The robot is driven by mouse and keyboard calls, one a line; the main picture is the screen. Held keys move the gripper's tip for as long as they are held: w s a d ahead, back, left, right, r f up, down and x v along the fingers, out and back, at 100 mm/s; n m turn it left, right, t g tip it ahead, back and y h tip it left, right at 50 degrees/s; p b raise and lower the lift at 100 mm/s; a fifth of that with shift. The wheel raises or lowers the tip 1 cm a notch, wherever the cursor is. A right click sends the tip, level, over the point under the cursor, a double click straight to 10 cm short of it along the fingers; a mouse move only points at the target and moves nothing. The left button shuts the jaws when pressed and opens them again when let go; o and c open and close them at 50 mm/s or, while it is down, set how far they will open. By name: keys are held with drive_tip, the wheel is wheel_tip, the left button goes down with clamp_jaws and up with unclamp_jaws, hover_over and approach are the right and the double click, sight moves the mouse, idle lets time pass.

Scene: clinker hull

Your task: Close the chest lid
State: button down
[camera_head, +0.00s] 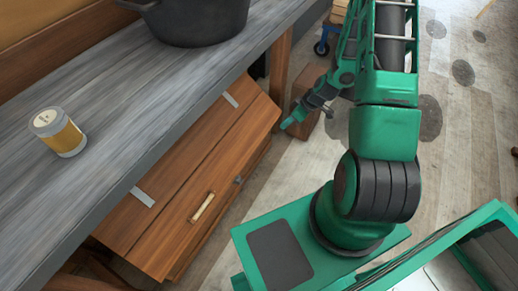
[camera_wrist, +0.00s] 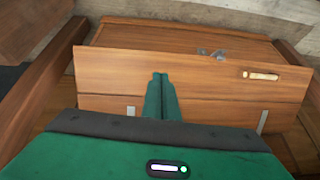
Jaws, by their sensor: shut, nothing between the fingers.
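The wooden chest (camera_head: 218,224) stands on the floor under the overhang of a grey bench top. The lid (camera_wrist: 200,82) and handle (camera_wrist: 262,76) also show in the wrist view, with a metal latch (camera_wrist: 211,54) beyond the lid's edge. My gripper (camera_head: 288,123) is shut and empty near the lid's right corner. In the wrist view my gripper (camera_wrist: 160,76) is in front of the lid; contact is unclear.
The grey bench top (camera_head: 110,115) overhangs the chest's back and holds a black pot (camera_head: 198,22) and a yellow-banded jar (camera_head: 58,133). A wooden bench leg (camera_head: 281,65) and a brown box (camera_head: 306,90) stand beyond the chest. Wooden floor (camera_head: 300,178) is open in front.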

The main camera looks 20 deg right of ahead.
drive_tip(key=w+a+f, duration=0.2)
drive_tip(key=f, duration=0.5)
drive_tip(key=w+a+f+t, duration=0.1)
drive_tip(key=w+a+f, duration=0.2)
drive_tip(key=f, duration=0.5)
drive_tip(key=w+a+f+t, duration=0.1)
drive_tip(key=w+a+f, duration=0.1)
drive_tip(key=f, duration=0.5)
drive_tip(key=shift+w+a+f+y, duration=0.3)
drive_tip(key=shift+w+a, duration=0.1)
drive_tip(key=shift+a, duration=0.15)
